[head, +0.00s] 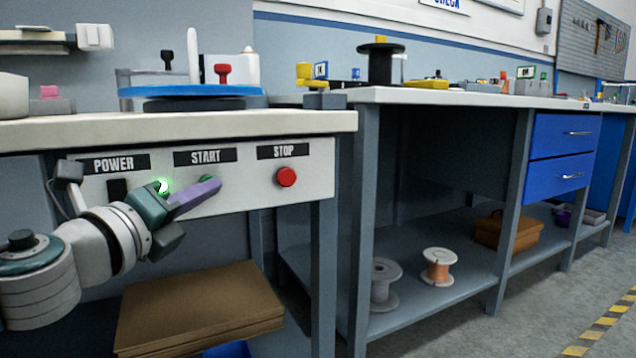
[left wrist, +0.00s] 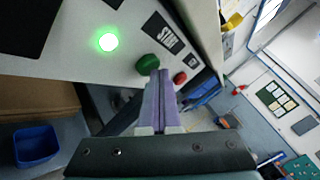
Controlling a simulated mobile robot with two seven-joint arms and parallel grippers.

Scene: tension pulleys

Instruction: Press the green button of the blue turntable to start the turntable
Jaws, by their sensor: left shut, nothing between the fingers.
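The blue turntable (head: 190,91) sits on the bench top at the left of the head view. On the white panel below it, the green button (head: 206,180) is under the START label, partly hidden by my left gripper (head: 213,186). In the left wrist view the green button (left wrist: 147,63) is just by the tips of my purple fingers (left wrist: 159,78). The fingers are shut together with nothing between them. I cannot tell whether the tips touch the button. My right gripper is out of view.
A lit green lamp (head: 163,186) is near the POWER label. The red STOP button (head: 287,177) is to the right on the same panel. A cardboard box (head: 200,305) lies below the panel. A second bench (head: 450,97) with shelves and blue drawers stands to the right.

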